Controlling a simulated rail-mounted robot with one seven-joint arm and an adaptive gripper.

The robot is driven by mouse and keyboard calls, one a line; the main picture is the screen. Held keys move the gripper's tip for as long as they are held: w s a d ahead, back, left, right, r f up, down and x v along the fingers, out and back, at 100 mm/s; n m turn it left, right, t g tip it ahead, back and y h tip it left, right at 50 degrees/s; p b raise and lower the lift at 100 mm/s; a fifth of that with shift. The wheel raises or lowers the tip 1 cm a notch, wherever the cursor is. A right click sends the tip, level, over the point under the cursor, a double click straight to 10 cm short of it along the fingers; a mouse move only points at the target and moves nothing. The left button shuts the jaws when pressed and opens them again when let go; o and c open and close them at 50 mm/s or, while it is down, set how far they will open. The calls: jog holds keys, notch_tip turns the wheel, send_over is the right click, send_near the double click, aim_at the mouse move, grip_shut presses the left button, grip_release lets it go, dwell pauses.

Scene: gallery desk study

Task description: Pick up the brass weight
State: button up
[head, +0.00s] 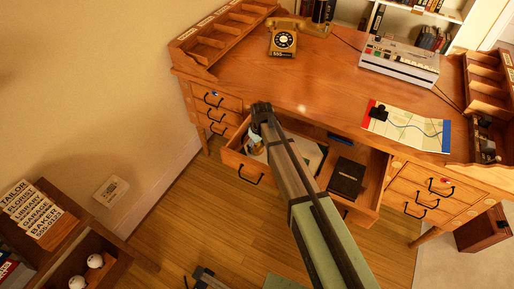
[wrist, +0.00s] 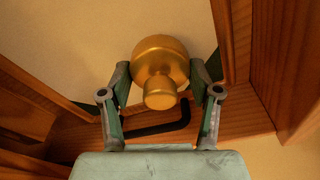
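The brass weight (wrist: 160,62), a round golden body with a narrower knob, is between the two fingers of my gripper (wrist: 160,80) in the wrist view. The finger pads meet its sides left and right, so the gripper looks shut on it. In the head view my gripper (head: 255,142) is low at the left part of the open desk drawer (head: 237,160), partly behind my arm. The weight cannot be made out there. I cannot tell whether it is clear of the drawer floor.
A dark book (head: 346,178) lies in the open drawer's right part. On the desk (head: 320,85) are a telephone (head: 284,40), a grey machine (head: 398,62) and a map (head: 408,127) with a black clip. A box with white balls (head: 95,261) stands at lower left.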

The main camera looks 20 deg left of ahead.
jog(key=c, duration=0.4)
jog(key=shift+c, duration=0.2)
